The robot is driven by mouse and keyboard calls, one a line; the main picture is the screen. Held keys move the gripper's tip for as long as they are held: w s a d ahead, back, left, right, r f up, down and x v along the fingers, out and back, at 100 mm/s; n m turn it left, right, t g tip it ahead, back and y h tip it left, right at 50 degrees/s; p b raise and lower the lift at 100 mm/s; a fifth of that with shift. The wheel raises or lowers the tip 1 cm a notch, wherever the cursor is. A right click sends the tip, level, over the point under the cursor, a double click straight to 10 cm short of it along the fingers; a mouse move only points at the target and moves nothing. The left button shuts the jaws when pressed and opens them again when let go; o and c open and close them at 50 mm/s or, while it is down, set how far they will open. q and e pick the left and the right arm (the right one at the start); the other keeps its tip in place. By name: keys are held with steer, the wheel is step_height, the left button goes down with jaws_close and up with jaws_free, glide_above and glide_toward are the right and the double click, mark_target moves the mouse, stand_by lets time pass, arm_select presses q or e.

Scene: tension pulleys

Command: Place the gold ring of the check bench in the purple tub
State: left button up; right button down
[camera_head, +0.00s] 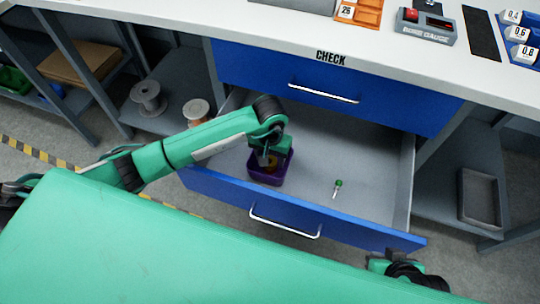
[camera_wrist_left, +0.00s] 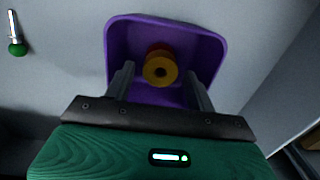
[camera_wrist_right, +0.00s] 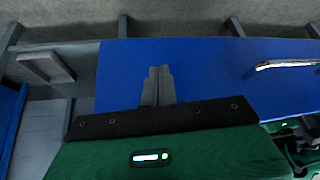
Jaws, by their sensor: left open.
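The purple tub (camera_head: 286,171) stands inside the open lower drawer. The gold ring (camera_wrist_left: 160,71) shows over the tub (camera_wrist_left: 215,45) in the left wrist view, with a red round piece (camera_wrist_left: 160,48) partly hidden behind it. My left gripper (camera_wrist_left: 160,78) is open, with one finger on each side of the ring and a visible gap to it. I cannot tell whether the ring rests on the red piece. In the head view, my left gripper (camera_head: 268,157) reaches down over the tub. My right gripper (camera_wrist_right: 157,72) is shut and empty near the drawer's blue front.
A small green-ended pin (camera_head: 337,188) lies on the drawer floor right of the tub. The drawer's blue front (camera_head: 355,225) and side walls surround them. Spools (camera_head: 148,98) stand on the left shelf, and a grey tray (camera_head: 480,198) is on the right shelf. A bore gauge (camera_head: 428,25) is on the bench.

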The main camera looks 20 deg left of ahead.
arm_select(q)
steer(key=shift+w+r+p, duration=0.1)
steer(key=shift+r+p, duration=0.25)
steer(key=shift+r, duration=0.55)
step_height(320, 180, up, 11)
arm_select(e)
steer(key=shift+s+d+r+g+h, duration=0.25)
steer(key=shift+s+d+g+h, duration=0.15)
steer(key=shift+s+d+g, duration=0.55)
arm_select(q)
steer(key=shift+f, duration=0.1)
arm_select(e)
steer(key=shift+d, duration=0.1)
